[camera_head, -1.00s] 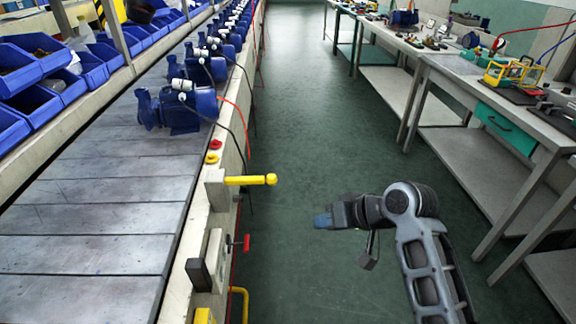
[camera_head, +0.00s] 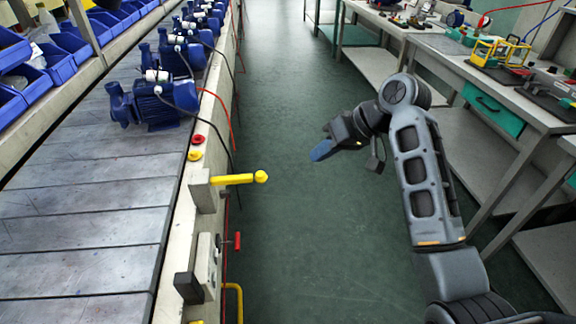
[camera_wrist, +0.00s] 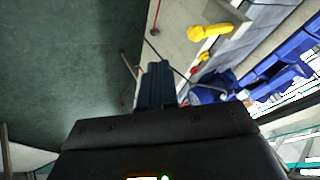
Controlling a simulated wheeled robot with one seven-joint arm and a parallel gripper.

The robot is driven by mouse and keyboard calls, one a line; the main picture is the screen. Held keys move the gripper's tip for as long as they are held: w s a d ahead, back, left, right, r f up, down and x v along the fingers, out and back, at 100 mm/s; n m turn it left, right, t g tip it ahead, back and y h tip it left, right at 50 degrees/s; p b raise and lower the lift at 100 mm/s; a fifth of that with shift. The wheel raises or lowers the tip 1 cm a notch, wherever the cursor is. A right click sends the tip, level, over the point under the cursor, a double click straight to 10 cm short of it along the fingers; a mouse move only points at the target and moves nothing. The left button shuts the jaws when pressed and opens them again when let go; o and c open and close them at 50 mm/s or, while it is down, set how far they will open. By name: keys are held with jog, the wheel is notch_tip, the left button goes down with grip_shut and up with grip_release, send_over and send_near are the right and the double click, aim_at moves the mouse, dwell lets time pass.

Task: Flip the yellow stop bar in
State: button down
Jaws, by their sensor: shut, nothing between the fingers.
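The yellow stop bar (camera_head: 238,179) is mounted on a pale block at the near edge of the conveyor line. It sticks out to the right over the aisle and ends in a round yellow knob. It also shows in the wrist view (camera_wrist: 210,31), at the upper right. My gripper (camera_head: 322,151) is above the aisle, to the right of the bar and apart from it. Its blue fingers are shut and empty, and in the wrist view the fingertips (camera_wrist: 157,68) point up the picture, left of and below the bar.
Blue pumps (camera_head: 157,104) stand on the conveyor (camera_head: 80,215). A red and a yellow button (camera_head: 195,155) are on the line's rail beyond the bar, and a red-handled switch (camera_head: 237,241) is nearer. Workbenches (camera_head: 545,120) line the right. The green aisle floor (camera_head: 290,200) between is clear.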

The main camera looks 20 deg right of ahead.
aim_at(232, 177)
jog(key=w+a+f, duration=0.5)
jog(key=a+f, duration=0.1)
jog(key=a, duration=0.2)
jog(key=shift+a+f+p, duration=0.15)
jog(key=shift+f+p, duration=0.2)
jog(key=shift+f, duration=0.05)
jog(key=shift+a, duration=0.1)
jog(key=w+a, duration=0.1)
jog(key=a, duration=0.2)
jog(key=w+a+p, duration=0.1)
jog(key=a, duration=0.2)
jog(key=w+a, duration=0.1)
jog(key=a, duration=0.3)
jog(key=shift+w+p, duration=0.1)
jog(key=shift+p, duration=0.25)
